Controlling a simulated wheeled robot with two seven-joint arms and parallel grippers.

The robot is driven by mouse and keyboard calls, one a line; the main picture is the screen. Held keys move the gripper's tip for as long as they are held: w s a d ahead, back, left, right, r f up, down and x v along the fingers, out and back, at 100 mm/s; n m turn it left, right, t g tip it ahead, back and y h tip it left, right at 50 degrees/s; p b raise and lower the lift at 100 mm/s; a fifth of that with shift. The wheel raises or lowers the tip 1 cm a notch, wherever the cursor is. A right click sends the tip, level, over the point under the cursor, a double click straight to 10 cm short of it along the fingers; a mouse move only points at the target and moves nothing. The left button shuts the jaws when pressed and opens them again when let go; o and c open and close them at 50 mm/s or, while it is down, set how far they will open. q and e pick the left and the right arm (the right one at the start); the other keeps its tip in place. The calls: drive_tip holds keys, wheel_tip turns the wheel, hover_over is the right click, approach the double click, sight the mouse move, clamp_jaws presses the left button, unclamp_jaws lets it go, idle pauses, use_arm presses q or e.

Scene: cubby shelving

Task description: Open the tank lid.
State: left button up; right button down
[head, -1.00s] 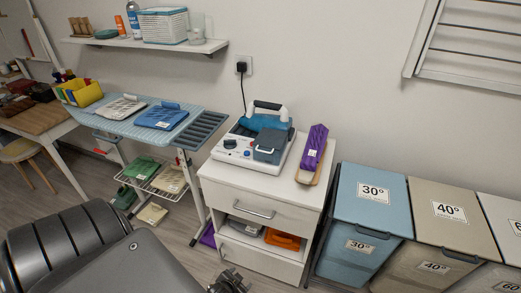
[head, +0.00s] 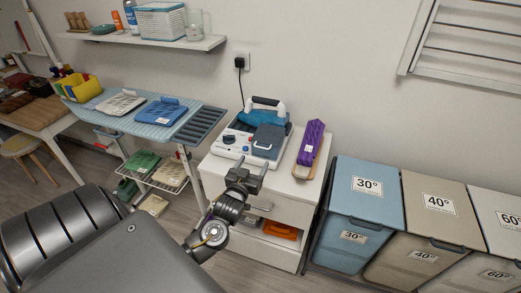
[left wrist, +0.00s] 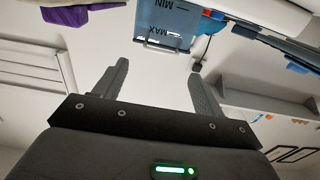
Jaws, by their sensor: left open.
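The ironing station (head: 237,143) stands on a white drawer cabinet, with a teal iron (head: 262,113) at its back. Its grey-blue tank lid (head: 268,141) lies flat at the station's right side, with a light handle on the front edge. My left gripper (head: 251,173) is open and empty in front of and below the lid, apart from it. In the left wrist view, the blue see-through tank (left wrist: 174,20) with MIN and MAX marks appears upside down beyond the spread fingers (left wrist: 160,82). My right gripper is out of view.
A purple cloth-covered board (head: 311,143) lies on the cabinet (head: 250,184) right of the station. Labelled laundry bins (head: 367,190) stand to the right. An ironing board (head: 150,122) stands left. A power cord (head: 241,85) runs up the wall behind.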

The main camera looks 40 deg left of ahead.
use_arm(q)
drive_tip(key=p+x, duration=0.1)
drive_tip(key=x, duration=0.7)
